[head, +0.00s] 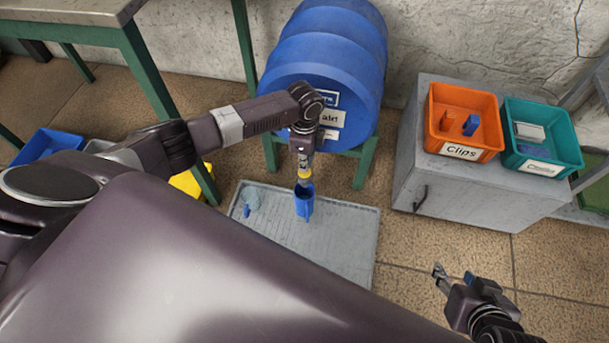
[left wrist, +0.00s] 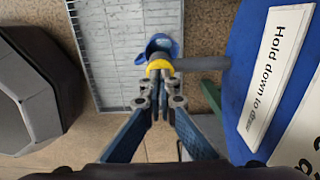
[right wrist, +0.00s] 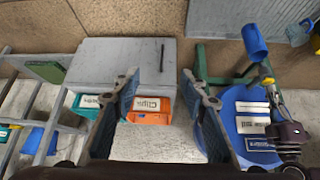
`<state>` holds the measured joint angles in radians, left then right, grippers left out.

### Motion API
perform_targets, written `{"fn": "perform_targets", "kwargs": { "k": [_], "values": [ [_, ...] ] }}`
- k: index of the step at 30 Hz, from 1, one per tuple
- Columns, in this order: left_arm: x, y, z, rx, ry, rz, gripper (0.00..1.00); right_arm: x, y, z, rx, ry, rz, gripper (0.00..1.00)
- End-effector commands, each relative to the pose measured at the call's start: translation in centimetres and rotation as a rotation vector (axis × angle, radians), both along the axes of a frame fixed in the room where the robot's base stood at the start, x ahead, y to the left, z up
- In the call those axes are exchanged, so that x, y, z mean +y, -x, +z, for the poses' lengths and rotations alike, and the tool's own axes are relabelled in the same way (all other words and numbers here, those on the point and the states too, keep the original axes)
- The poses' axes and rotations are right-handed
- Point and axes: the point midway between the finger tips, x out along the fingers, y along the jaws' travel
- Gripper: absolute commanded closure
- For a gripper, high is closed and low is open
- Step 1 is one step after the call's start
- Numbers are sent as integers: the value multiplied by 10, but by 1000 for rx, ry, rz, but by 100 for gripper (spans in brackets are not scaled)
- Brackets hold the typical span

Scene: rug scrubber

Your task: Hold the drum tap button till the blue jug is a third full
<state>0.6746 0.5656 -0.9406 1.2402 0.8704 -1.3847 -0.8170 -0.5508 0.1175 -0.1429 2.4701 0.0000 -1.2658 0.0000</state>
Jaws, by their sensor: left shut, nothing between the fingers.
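The blue jug (head: 304,203) stands upright on the grey ribbed tray (head: 352,238), under the tap of the blue drum (head: 335,55). It also shows in the left wrist view (left wrist: 157,46) and the right wrist view (right wrist: 253,42). My left gripper (head: 303,153) is shut and empty, its tips right at the yellow part of the tap (left wrist: 157,66). I cannot tell whether they press it. The water level inside the jug cannot be seen. My right gripper (right wrist: 160,80) is open and empty, away from the drum.
A pale blue translucent vessel (head: 251,197) stands on the tray left of the jug. A grey cabinet (head: 425,160) at right carries an orange bin (head: 440,140) labelled Clips and a teal bin (head: 565,148). A green-legged table (head: 130,55) stands at left. Open floor lies right of the tray.

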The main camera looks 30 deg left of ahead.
Motion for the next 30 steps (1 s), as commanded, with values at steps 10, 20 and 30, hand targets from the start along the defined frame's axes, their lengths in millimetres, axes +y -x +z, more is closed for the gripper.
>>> {"fn": "perform_targets", "kwargs": {
  "k": [10,20,30],
  "values": [
    [0,0,16,-1,1,0,100,-16,50,-13,210,44,-17,60],
    [0,0,33,0,0,0,100,-24,78,-12,332,68,-26,60],
    [0,0,32,0,0,0,100,-23,78,-13,331,68,-26,60]
  ]
}}
